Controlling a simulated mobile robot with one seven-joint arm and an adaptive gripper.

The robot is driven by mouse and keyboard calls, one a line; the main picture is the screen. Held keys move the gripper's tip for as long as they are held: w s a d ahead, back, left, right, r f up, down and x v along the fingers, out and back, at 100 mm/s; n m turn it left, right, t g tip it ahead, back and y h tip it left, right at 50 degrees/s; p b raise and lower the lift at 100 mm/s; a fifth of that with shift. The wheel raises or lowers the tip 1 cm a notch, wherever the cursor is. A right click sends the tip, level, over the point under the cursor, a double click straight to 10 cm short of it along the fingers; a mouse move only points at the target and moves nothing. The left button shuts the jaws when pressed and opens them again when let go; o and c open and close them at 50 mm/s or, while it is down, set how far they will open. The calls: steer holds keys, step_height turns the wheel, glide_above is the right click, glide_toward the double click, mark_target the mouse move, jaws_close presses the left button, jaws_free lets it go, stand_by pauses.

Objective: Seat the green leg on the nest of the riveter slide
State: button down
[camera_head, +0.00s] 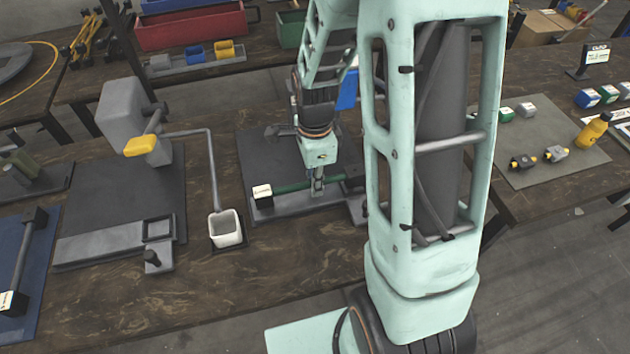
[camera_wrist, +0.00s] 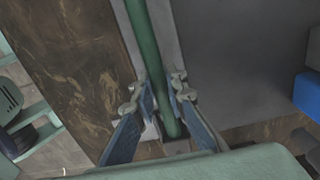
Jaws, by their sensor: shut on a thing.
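The green leg (camera_head: 292,187) is a long thin rod, held low and roughly level over a grey rail (camera_head: 296,207) on the middle dark plate. My gripper (camera_head: 317,186) is shut around the rod. In the wrist view the green leg (camera_wrist: 146,45) runs between the two fingers of my gripper (camera_wrist: 170,112) and along the rail. Its left end meets a dark block with a white label (camera_head: 262,191); its right end is partly hidden behind my arm. I cannot tell whether the rod touches the rail. A similar slide (camera_head: 100,243) with a square frame (camera_head: 159,228) lies at the left press.
The grey press (camera_head: 122,112) with a yellow part (camera_head: 140,145) stands on the left. A white cup (camera_head: 225,229) on a bent grey pipe stands between the stations. A blue mat (camera_head: 45,245) lies far left. Red bin (camera_head: 190,28) stands behind. My arm hides the middle right.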

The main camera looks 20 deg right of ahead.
steer(key=shift+f+b, duration=0.45)
steer(key=shift+f, duration=0.2)
steer(key=c, duration=1.8)
jaws_free()
steer(key=shift+c, duration=0.2)
